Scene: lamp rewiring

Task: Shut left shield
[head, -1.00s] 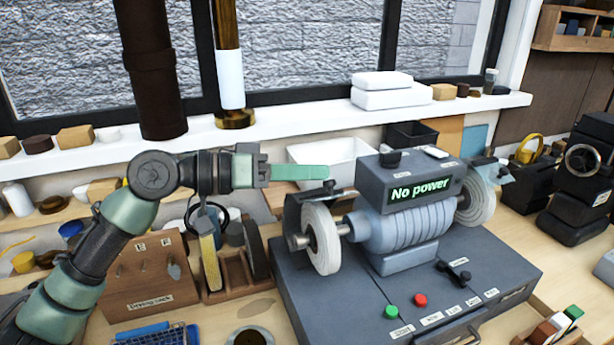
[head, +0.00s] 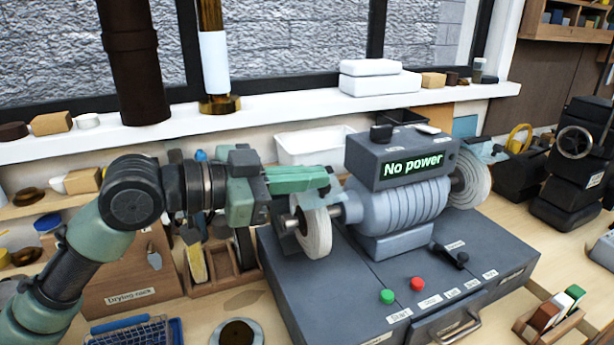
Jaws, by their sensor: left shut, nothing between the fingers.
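The grey bench grinder (head: 398,200) stands on a grey base, and its display reads "No power". Its left wheel (head: 318,232) is pale and faces the front. My right gripper is not in view.
The right wheel (head: 470,180) has a clear shield (head: 486,152) beside it. Green (head: 387,296) and red (head: 417,284) buttons sit on the base front. A wooden drying rack (head: 130,280) stands left of the grinder. A white bin (head: 308,147) stands behind.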

